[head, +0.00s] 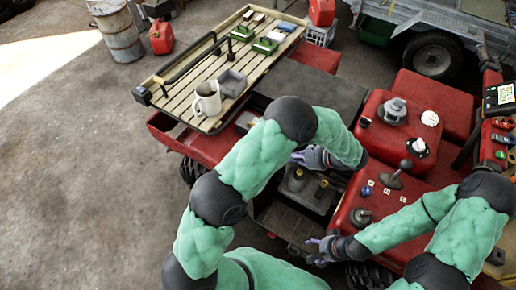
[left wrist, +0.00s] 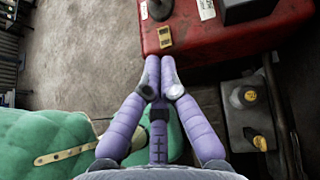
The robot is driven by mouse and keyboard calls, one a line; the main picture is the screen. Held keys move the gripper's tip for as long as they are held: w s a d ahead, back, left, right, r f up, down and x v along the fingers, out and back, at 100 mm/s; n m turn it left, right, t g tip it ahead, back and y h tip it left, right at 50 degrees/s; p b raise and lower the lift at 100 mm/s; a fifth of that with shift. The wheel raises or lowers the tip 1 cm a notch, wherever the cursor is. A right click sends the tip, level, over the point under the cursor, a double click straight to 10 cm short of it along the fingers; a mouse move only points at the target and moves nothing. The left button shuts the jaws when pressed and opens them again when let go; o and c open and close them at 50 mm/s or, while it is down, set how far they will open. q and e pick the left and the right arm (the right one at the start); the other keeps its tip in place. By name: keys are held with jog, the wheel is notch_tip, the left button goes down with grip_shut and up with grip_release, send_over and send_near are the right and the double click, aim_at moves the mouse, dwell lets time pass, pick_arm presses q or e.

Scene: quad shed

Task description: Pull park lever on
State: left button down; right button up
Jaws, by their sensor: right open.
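A grey lever with a round knob (head: 404,166) stands on the red bodywork (head: 432,172) of the quad. A dark knob (head: 362,216) sits nearer, beside small labels. I cannot tell for sure which control is the park lever. My right gripper (head: 318,251) is open and empty, low in front of the red bodywork, apart from the lever and left of the knob. My left gripper (head: 303,157) is partly hidden by its arm above the dark tray. In the left wrist view its purple fingers (left wrist: 160,66) are together with nothing visible between them, near a red panel (left wrist: 225,38).
A slatted rack (head: 215,75) at the back left carries a white mug (head: 207,98), a grey block and green items. A dark tray (head: 290,215) with yellow-marked caps lies between my arms. A trailer wheel (head: 436,54) stands behind.

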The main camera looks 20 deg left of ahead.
dwell(0.3)
pick_arm(q)
jog(key=a+r+b+x, duration=0.1)
jog(key=r+x, duration=0.1)
jog(key=x, duration=1)
jog(key=shift+a+b, duration=0.4)
jog(key=shift+a, duration=0.3)
